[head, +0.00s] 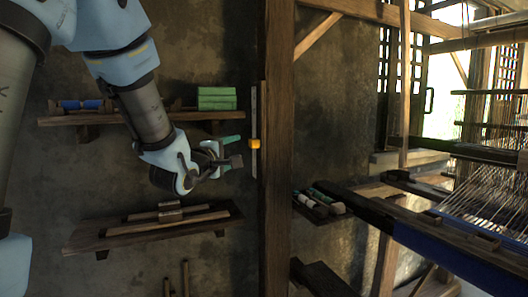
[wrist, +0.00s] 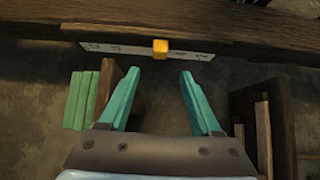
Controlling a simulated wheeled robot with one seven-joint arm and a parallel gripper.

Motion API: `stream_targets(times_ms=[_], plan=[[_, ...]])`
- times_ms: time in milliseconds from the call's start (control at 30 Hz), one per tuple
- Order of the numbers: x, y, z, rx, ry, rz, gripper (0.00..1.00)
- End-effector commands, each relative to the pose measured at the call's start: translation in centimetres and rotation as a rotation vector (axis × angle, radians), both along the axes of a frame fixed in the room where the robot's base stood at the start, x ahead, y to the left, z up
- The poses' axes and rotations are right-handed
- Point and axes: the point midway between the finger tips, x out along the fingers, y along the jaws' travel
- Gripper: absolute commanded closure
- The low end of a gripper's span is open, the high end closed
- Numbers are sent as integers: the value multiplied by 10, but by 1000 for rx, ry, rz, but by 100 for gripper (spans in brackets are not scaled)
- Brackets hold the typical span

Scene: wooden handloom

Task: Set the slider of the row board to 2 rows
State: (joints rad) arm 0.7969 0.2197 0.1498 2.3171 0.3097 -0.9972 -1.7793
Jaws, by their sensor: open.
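The row board (head: 254,108) is a narrow pale vertical strip on the side of a wooden post. Its orange slider (head: 254,143) sits a little below the strip's middle. In the wrist view the board (wrist: 110,47) lies crosswise with small marks that are too small to read. The slider (wrist: 160,47) is near its middle there, between marks on both sides. My gripper (head: 237,153) is open and empty, just left of the slider in the head view. In the wrist view my gripper (wrist: 160,73) has its teal fingers spread either side of the slider's line, apart from it.
A shelf (head: 110,118) with green blocks (head: 216,98) is above left of my gripper, and a lower shelf (head: 150,231) holds wooden sticks. The wooden post (head: 278,200) stands right of the board. The loom (head: 470,200) is at the right.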

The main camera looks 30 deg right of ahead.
Motion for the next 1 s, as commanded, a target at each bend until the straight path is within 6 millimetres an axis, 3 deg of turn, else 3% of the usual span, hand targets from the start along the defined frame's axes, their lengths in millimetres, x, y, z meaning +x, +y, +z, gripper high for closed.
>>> stream_targets(times_ms=[533, 1000], plan=[[55, -69, 2, 4, -1, 1, 35], [64, -81, 0, 4, 0, 3, 35]])
